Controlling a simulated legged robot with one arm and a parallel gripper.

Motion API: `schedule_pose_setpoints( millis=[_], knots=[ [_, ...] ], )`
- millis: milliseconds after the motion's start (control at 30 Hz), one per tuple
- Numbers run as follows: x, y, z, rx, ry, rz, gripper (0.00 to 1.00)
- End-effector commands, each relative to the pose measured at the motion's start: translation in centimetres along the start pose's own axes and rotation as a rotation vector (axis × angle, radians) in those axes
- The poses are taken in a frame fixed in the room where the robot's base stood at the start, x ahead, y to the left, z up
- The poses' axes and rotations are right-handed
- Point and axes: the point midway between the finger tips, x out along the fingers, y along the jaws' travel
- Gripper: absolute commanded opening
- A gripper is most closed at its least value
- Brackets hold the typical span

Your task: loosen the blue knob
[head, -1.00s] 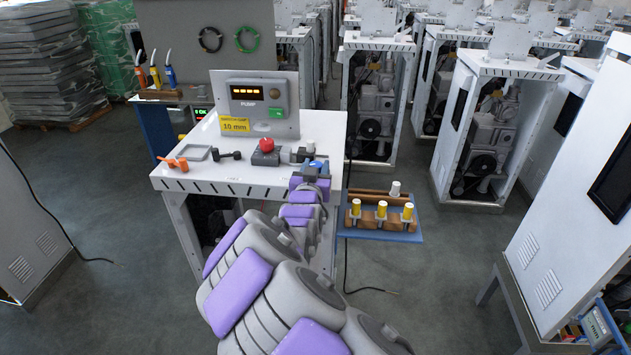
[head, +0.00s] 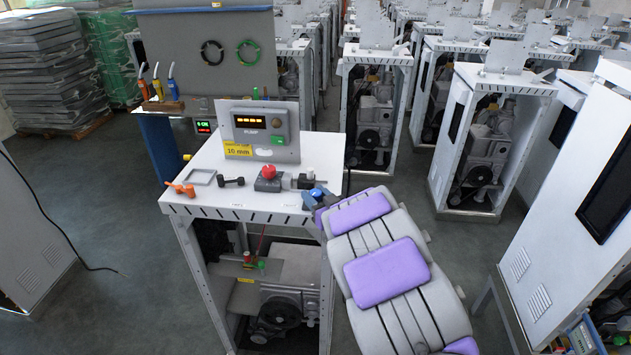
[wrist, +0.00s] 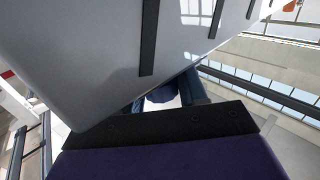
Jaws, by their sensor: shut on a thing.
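The blue knob (head: 317,192) is at the right end of the small grey and black fitting (head: 301,181), near the bench's front right corner. My gripper (head: 313,199) reaches it from the front right and is shut on it. In the wrist view the blue knob (wrist: 163,99) shows only in part, between the fingers of my gripper (wrist: 168,97). The dark bar and purple cover of my wrist hide the rest. The bench's slotted white edge (wrist: 110,70) fills much of that view, very close to my gripper.
On the bench (head: 320,150) stand a red button on a dark box (head: 268,180), a black handle piece (head: 231,181), an orange part (head: 181,189) and the pump panel (head: 262,130). Machine frames (head: 374,110) stand behind. Open floor lies to the left.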

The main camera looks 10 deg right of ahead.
Motion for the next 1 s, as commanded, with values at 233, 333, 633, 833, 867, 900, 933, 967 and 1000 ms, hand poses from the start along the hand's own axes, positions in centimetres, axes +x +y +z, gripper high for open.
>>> schedule_pose_setpoints(
  millis=[233,333,633,833,867,900,933,967,1000],
  knots=[
    [-0.01,0.35,-0.71,0.0,0.008,-0.197,0.12],
    [-0.01,0.32,-0.69,-0.002,0.009,-0.262,0.12],
    [0.07,0.25,-0.52,-0.004,0.009,-0.4,0.12],
    [0.05,0.25,-0.35,-0.003,0.008,-0.446,0.12],
    [0.06,0.26,-0.34,-0.003,0.008,-0.45,0.12],
    [0.07,0.25,-0.33,-0.003,0.008,-0.455,0.12],
    [0.09,0.22,-0.32,-0.003,0.008,-0.458,0.12],
    [0.09,0.2,-0.3,-0.003,0.008,-0.461,0.12],
    [0.1,0.17,-0.28,-0.003,0.007,-0.464,0.12]
  ],
)
